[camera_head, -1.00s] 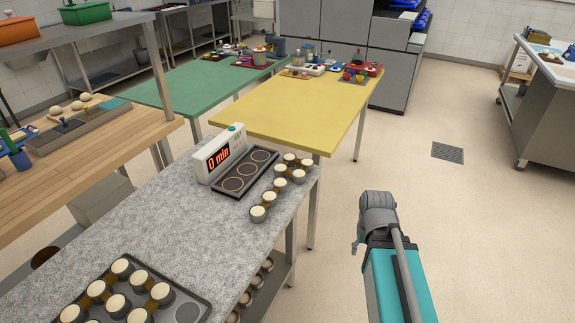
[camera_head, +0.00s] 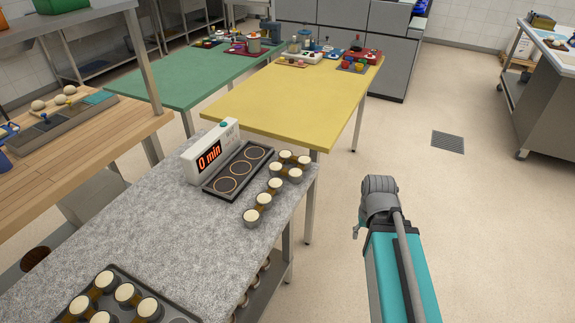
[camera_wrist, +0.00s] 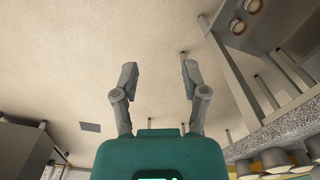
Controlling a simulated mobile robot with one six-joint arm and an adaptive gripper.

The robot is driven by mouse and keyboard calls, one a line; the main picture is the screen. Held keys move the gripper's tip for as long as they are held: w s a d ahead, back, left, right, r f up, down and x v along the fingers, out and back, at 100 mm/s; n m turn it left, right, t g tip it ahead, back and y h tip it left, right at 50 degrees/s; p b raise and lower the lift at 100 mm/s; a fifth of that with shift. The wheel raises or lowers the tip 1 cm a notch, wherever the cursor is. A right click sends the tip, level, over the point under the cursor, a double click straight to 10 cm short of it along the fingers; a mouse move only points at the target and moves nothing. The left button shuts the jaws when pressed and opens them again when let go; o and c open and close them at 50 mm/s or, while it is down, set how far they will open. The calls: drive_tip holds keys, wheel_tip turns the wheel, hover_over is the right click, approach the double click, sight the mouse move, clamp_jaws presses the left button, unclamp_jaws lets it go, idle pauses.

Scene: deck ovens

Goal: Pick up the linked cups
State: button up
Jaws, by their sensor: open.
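A row of linked cups (camera_head: 264,201), grey with pale tops and brown links between them, stands on the grey stone counter beside the black timer base. More linked cups (camera_head: 126,291) sit in a dark tray at the near left, cut off by the picture edge. Some cups (camera_wrist: 276,159) show at the lower right of the wrist view. My gripper (camera_wrist: 159,75) is open and empty, its two fingers spread over bare floor. In the head view my arm is right of the counter, apart from the cups; the fingers cannot be made out there.
A white timer (camera_head: 209,154) reading 0 min stands behind the black base with rings (camera_head: 222,186). A yellow table (camera_head: 290,105) and a green table (camera_head: 180,80) stand beyond the counter (camera_head: 150,220). Cups also sit on the lower shelf. The floor on the right is open.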

drive_tip(key=shift+d, duration=0.1)
drive_tip(key=shift+o, duration=0.4)
drive_tip(key=o, duration=0.4)
drive_tip(key=shift+w, duration=0.15)
drive_tip(key=w+a+r+n+t+y, duration=0.1)
drive_tip(key=w+a+r+n+y, duration=0.2)
drive_tip(key=w+a+n, duration=0.1)
drive_tip(key=w+a+r+n+t+y, duration=0.2)
drive_tip(key=w+a+r+n+y, duration=0.2)
drive_tip(key=w, duration=0.3)
drive_tip(key=w+a+r+n+t+y, duration=0.1)
drive_tip(key=w+a+r+n+y, duration=0.2)
drive_tip(key=w+a+n+y, duration=0.1)
drive_tip(key=shift+w+a+r+n+p, duration=0.15)
drive_tip(key=shift+w+a+n+p, duration=0.05)
drive_tip(key=shift+w+n, duration=0.3)
drive_tip(key=shift+w+a+r+n+p, duration=0.15)
drive_tip(key=shift+w+n+p, duration=0.05)
drive_tip(key=shift+w+n, duration=0.25)
